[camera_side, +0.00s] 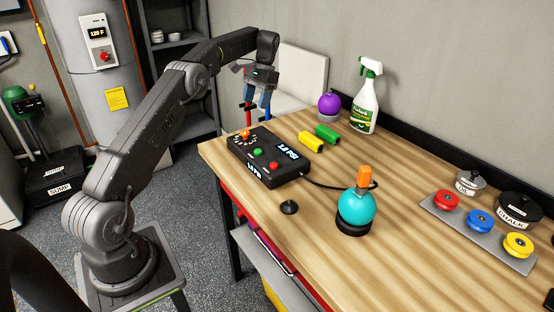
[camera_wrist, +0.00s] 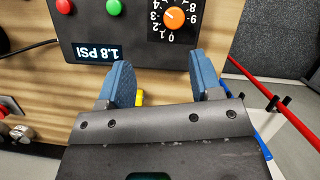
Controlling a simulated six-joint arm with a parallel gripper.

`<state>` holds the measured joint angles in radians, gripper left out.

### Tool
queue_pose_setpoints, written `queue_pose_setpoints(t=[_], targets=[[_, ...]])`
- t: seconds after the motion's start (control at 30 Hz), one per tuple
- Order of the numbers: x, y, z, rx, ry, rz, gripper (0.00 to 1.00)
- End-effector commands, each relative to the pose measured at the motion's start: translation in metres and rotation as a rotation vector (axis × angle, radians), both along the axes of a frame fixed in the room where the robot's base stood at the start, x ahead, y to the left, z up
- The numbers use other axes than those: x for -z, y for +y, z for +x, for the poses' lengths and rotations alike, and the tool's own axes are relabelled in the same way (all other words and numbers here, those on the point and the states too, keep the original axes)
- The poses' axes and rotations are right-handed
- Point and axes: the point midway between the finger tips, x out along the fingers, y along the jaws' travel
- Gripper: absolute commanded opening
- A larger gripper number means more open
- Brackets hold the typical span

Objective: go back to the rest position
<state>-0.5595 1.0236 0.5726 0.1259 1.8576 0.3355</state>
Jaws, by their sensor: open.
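My gripper (camera_side: 257,104) is open above the back left edge of the wooden table, fingers pointing down, with nothing between them. The black control box (camera_side: 240,157) is on the table just below and in front of it. In the wrist view my gripper (camera_wrist: 160,72) shows two blue fingers spread apart, near the edge of the control box (camera_wrist: 130,22). The box has an orange knob (camera_wrist: 174,17) on a numbered dial, a green button (camera_wrist: 114,7), a red button (camera_wrist: 64,6) and a display reading 1.8 PSI.
A teal ball (camera_side: 356,207) with an orange top sits on a black base. Yellow (camera_side: 311,141) and green (camera_side: 327,133) cylinders, a purple ball (camera_side: 329,104) and a spray bottle (camera_side: 364,105) stand behind. A grey plate (camera_side: 468,231) with coloured discs is at right.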

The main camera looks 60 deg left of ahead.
Motion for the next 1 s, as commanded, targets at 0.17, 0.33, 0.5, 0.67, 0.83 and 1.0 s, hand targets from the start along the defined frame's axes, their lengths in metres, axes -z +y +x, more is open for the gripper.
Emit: queue_pose_setpoints(t=[0.17,0.33,0.5,0.67,0.83,1.0], targets=[[-0.061,-0.057,-0.002,0.054,-0.110,0.056,0.59],[-0.104,-0.113,-0.022,0.098,-0.221,0.094,0.59],[-0.134,-0.168,-0.059,0.136,-0.337,0.120,0.59],[-0.147,-0.216,-0.104,0.167,-0.448,0.131,0.59],[-0.144,-0.259,-0.160,0.195,-0.567,0.131,0.59],[-0.125,-0.292,-0.217,0.216,-0.684,0.116,0.59]])
